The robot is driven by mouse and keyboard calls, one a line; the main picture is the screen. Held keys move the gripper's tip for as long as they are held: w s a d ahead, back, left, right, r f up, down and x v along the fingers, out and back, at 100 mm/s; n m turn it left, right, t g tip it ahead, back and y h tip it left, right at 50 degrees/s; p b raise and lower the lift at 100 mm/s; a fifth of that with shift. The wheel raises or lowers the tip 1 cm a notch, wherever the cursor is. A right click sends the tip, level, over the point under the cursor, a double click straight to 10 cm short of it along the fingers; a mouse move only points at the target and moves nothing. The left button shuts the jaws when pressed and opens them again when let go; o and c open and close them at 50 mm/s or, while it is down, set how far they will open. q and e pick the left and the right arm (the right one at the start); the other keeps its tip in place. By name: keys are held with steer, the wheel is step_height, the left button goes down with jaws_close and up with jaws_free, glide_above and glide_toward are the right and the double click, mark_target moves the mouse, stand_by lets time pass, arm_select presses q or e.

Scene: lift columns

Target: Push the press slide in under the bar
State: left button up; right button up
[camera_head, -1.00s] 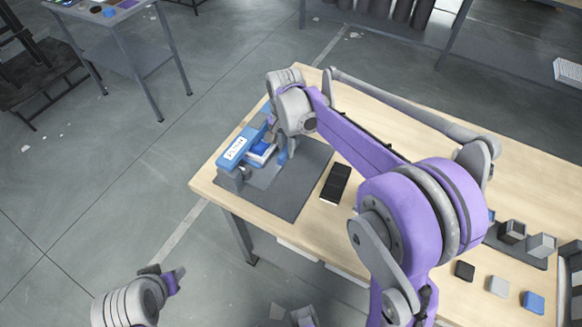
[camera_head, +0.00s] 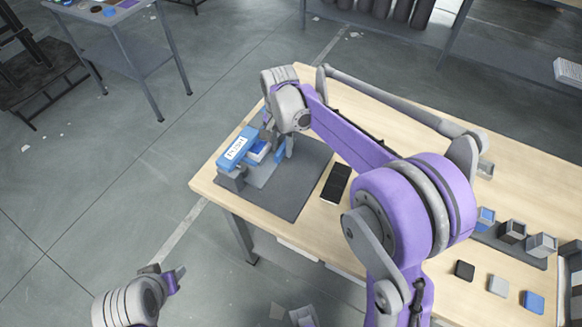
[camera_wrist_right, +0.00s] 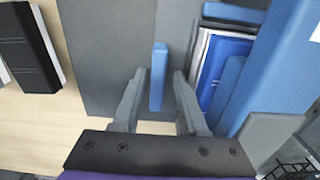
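The press stands at the left end of the wooden table, with a blue labelled bar (camera_head: 238,148) across it. The bar also fills the right of the right wrist view (camera_wrist_right: 275,70). A blue and white block (camera_wrist_right: 226,68) lies beside the bar on the grey slide, partly covered. An upright blue handle (camera_wrist_right: 158,78) stands between the fingers of my right gripper (camera_wrist_right: 160,80), with a gap on each side. The right gripper is open; the arm partly hides the press in the head view. My left gripper (camera_head: 175,278) is low at the left, away from the table; its fingers are unclear.
A dark grey mat (camera_head: 295,190) lies under the press. A black case (camera_head: 336,183) lies to its right. Small cups in a rack (camera_head: 510,243) and several small blocks are at the table's right end. Open floor lies left of the table.

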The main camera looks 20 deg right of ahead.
steer(key=shift+r+p, duration=1.8)
steer(key=shift+r, duration=1.75)
arm_select(q)
steer(key=r, duration=0.1)
steer(key=w+r, duration=0.1)
steer(key=r, duration=0.2)
steer(key=shift+w+r, duration=0.35)
arm_select(e)
steer(key=shift+s, duration=0.1)
